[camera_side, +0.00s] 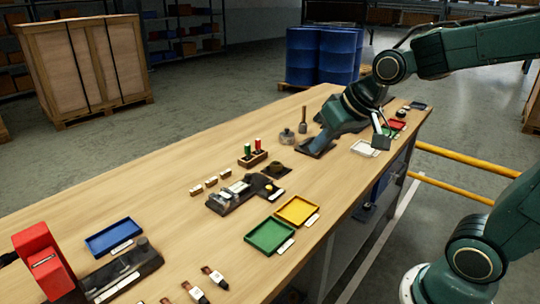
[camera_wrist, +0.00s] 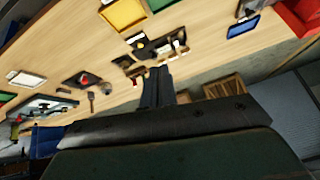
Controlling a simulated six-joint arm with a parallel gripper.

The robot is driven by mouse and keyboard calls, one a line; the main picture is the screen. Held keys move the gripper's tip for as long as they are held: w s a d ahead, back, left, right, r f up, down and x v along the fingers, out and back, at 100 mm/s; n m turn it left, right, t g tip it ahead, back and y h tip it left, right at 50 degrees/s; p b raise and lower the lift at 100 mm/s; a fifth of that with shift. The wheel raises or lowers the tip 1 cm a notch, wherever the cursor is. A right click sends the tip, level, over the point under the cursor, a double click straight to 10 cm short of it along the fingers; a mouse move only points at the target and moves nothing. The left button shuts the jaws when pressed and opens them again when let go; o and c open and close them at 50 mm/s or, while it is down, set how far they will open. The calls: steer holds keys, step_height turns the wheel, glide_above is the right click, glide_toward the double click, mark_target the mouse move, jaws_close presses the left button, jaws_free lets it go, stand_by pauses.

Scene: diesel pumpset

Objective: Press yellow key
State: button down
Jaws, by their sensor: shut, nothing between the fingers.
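My gripper (camera_side: 318,147) reaches down over the far half of the bench in the side view, above or at a dark plate there. Whether it touches the plate is unclear. In the wrist view its dark fingers (camera_wrist: 158,72) are together with nothing between them. A dark fixture with pale parts (camera_side: 240,193) lies mid-bench in the side view; I cannot tell any keys on it.
The wooden bench (camera_side: 150,205) carries a yellow tray (camera_side: 297,210), a green tray (camera_side: 270,236) and a blue tray (camera_side: 113,237). A red machine (camera_side: 43,262) stands at the near left.

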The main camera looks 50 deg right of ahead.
steer(key=w+d+f+m+t, duration=0.1)
steer(key=w+d+f, duration=0.15)
steer(key=w, duration=0.35)
steer(key=w+d+f+m, duration=0.1)
steer(key=w+f+m, duration=0.15)
steer(key=w, duration=0.35)
steer(key=m+t, duration=0.1)
steer(key=m, duration=0.1)
glide_above(269, 189)
step_height(269, 189, down, 8)
steer(key=shift+s+d+r+y, duration=0.2)
steer(key=shift+s+d+y, duration=0.1)
steer(key=shift+d, duration=0.1)
steer(key=shift+f, duration=0.15)
steer(key=shift+f, duration=4.3)
steer(key=shift+f, duration=0.8)
steer(key=shift+r, duration=0.8)
